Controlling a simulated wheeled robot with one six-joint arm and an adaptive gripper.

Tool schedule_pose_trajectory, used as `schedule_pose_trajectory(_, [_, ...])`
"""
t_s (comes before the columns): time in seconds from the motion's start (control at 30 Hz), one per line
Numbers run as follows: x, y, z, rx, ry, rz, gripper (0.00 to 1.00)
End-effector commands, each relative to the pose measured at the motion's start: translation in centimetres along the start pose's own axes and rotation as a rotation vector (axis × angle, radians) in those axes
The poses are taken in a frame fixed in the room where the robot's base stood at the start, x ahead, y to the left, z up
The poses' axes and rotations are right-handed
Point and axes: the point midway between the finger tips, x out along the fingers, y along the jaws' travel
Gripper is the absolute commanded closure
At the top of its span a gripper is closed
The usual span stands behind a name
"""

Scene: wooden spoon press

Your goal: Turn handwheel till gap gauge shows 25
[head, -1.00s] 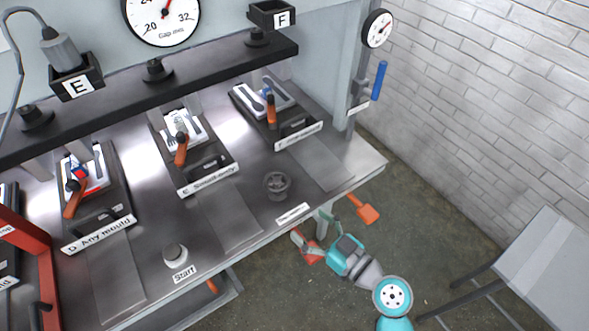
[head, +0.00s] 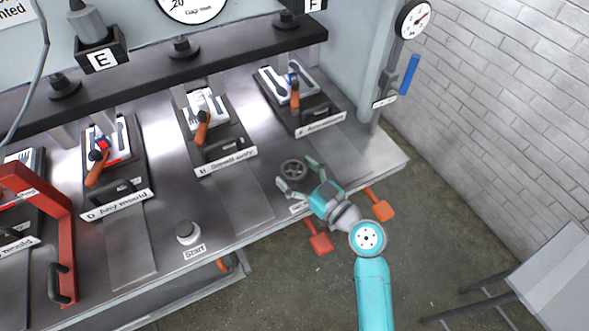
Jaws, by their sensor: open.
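The gap gauge (head: 190,4) is a round white dial on the back wall. Only its lower part shows, with "20" and "Gap mm"; its needle is out of view.
Mould stations with orange-handled clamps, such as one labelled Any mould (head: 118,165), stand behind and left. A Start button (head: 188,232) is at the front. A red frame (head: 65,235) stands at far left. Orange (head: 380,204) and red (head: 320,240) pedals are below the bench edge.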

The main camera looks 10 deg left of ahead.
Motion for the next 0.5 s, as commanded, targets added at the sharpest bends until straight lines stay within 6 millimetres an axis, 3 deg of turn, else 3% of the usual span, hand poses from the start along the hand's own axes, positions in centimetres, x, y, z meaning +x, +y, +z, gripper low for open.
schedule_pose_trajectory(0.4, [0.8, -0.01, 0.01, 0.0, 0.0, 0.001, 0.16])
schedule_pose_trajectory(0.5, [0.79, -0.01, 0.01, 0.0, 0.0, 0.001, 0.38])
